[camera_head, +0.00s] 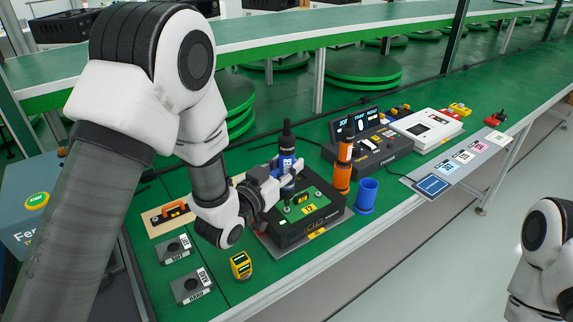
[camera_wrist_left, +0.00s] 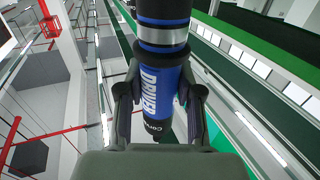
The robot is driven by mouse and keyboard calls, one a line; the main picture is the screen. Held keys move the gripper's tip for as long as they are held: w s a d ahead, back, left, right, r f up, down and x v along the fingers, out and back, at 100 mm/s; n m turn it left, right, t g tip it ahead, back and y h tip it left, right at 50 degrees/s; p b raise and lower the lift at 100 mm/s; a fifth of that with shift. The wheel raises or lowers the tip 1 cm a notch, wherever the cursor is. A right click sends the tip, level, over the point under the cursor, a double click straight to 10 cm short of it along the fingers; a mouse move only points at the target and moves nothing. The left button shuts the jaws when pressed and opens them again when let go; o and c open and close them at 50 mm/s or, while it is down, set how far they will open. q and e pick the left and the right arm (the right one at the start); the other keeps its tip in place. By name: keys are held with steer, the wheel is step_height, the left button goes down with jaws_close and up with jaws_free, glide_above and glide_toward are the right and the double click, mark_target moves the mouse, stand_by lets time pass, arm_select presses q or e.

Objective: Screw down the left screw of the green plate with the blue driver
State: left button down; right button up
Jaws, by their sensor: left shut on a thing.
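The blue driver (camera_head: 287,162) stands upright over the left part of the green plate (camera_head: 322,198), which lies on top of a dark box-shaped unit. My left gripper (camera_head: 279,178) is shut around the driver's blue body. The left wrist view shows the blue driver (camera_wrist_left: 165,85) between the two fingers of my left gripper (camera_wrist_left: 158,112). The driver's lower end is near the plate's left side; I cannot tell whether it touches a screw. The left screw is not clearly visible. My right gripper is out of view.
An orange driver (camera_head: 344,165) stands right of the unit, beside an empty-looking blue cup (camera_head: 366,196). A yellow device (camera_head: 240,265) and two grey blocks (camera_head: 174,249) (camera_head: 191,286) lie at the front left. A control box (camera_head: 378,150) stands behind right.

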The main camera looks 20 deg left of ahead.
mark_target(282, 150)
arm_select(q)
steer(key=shift+f+b, duration=0.55)
stand_by(0.4)
steer(key=shift+r, duration=0.1)
step_height(282, 150, up, 2)
steer(key=shift+p, duration=0.9)
steer(key=shift+r+p, duration=1.35)
steer(key=shift+r, duration=0.7)
steer(key=shift+f, duration=0.1)
